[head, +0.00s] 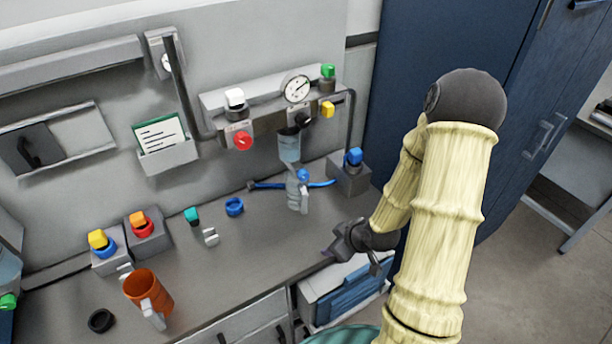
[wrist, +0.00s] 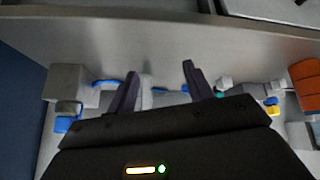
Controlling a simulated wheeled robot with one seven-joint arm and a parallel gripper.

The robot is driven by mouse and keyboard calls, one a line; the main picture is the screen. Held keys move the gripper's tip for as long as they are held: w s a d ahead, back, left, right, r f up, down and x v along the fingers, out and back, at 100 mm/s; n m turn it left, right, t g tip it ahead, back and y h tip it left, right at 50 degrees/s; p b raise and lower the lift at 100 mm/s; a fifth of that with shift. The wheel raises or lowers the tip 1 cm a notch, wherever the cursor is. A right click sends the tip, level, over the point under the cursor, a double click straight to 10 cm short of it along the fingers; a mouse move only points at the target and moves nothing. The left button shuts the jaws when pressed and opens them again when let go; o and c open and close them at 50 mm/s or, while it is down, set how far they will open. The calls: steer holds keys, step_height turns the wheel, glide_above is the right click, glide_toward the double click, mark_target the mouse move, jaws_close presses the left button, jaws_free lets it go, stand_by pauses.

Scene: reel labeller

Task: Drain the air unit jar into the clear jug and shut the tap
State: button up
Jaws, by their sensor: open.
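The air unit (head: 270,110) is on the wall, with a round gauge and coloured knobs. Its translucent bluish jar (head: 289,148) hangs below it. The clear jug (head: 296,195), with a pale grey handle, stands on the counter below the jar. A blue piece (head: 303,174) shows at the jug's top; I cannot tell if it is the tap. My gripper (head: 354,261) is open and empty by the counter's front edge, right of and nearer than the jug. In the wrist view my gripper (wrist: 160,82) has its fingers apart, with a pale shape, perhaps the jug, beyond them.
A blue ring (head: 234,206), an orange jug (head: 148,291) and blocks with coloured knobs stand left. The counter's front middle (head: 245,260) is clear. A blue cabinet (head: 400,60) rises right.

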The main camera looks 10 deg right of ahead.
step_height(320, 180, up, 6)
steer(key=w+d+m+t+y+p, duration=0.1)
steer(key=w+d+t+y+p, duration=0.1)
steer(key=t, duration=0.9)
steer(key=shift+w+m+y, duration=0.3)
steer(key=shift+a, duration=0.1)
steer(key=w+b, duration=0.4)
steer(key=b, duration=0.1)
steer(key=shift+w+a+f+b, duration=0.15)
steer(key=shift+w+b, duration=0.15)
steer(key=shift+w, duration=0.1)
steer(key=shift+w+b, duration=0.2)
steer(key=shift+b, duration=0.65)
